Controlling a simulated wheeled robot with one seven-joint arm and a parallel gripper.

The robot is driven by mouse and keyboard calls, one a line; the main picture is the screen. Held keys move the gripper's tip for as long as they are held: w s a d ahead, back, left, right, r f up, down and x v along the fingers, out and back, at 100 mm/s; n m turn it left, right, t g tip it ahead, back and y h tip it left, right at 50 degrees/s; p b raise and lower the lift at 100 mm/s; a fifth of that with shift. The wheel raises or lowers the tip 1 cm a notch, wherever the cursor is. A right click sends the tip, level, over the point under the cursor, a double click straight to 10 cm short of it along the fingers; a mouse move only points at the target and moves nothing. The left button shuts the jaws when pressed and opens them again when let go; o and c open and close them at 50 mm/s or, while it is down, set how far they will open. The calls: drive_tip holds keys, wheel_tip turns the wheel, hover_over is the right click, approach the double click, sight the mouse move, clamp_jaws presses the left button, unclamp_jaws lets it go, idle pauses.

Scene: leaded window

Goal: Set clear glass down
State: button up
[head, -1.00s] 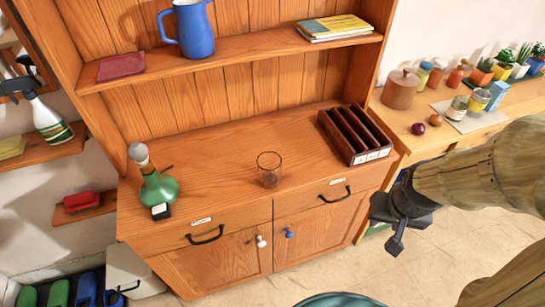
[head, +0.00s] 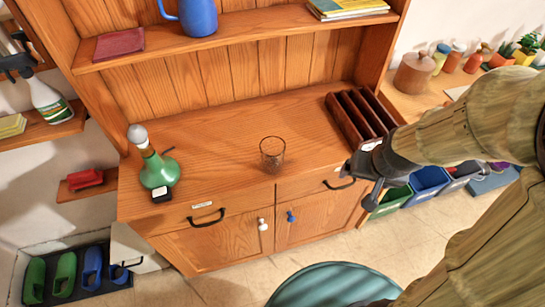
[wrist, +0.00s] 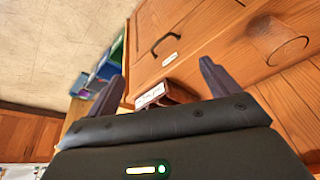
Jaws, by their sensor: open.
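The clear glass (head: 272,154) stands upright on the wooden cabinet top (head: 225,150), near the middle and towards the front edge. It also shows in the wrist view (wrist: 286,50) at the upper right, outside my fingers. My gripper (head: 357,178) is at the right front of the cabinet, to the right of the glass and apart from it. In the wrist view my gripper (wrist: 160,85) has its two fingers spread wide with nothing between them.
A green bottle (head: 160,172) stands at the cabinet's left. A dark divided rack (head: 355,120) stands at the right, close to my gripper. A round teal top (head: 330,287) is in the foreground. The counter between bottle and glass is clear.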

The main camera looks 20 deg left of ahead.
drive_tip(key=w+a+f+m+t+y+p, duration=0.1)
drive_tip(key=w+a+t, duration=0.15)
drive_tip(key=a, duration=0.75)
drive_tip(key=w+a+t+p, duration=0.15)
drive_tip(key=w+a, duration=0.25)
drive_tip(key=a, duration=0.7)
drive_tip(key=s+a+f+m+t+h+p, duration=0.1)
drive_tip(key=s+a+t+h, duration=0.4)
drive_tip(key=s, duration=0.8)
drive_tip(key=a+t, duration=0.1)
drive_tip(key=a, duration=0.2)
drive_tip(key=shift+s+f+m, duration=0.15)
drive_tip(key=shift+s+m, duration=0.2)
drive_tip(key=shift+m, duration=0.05)
drive_tip(key=shift+w+d, duration=0.1)
drive_tip(key=shift+w, duration=0.05)
drive_tip(key=p+x, duration=0.3)
drive_tip(key=x, duration=0.9)
drive_tip(key=shift+w+d, duration=0.1)
drive_tip(key=shift+w, duration=0.05)
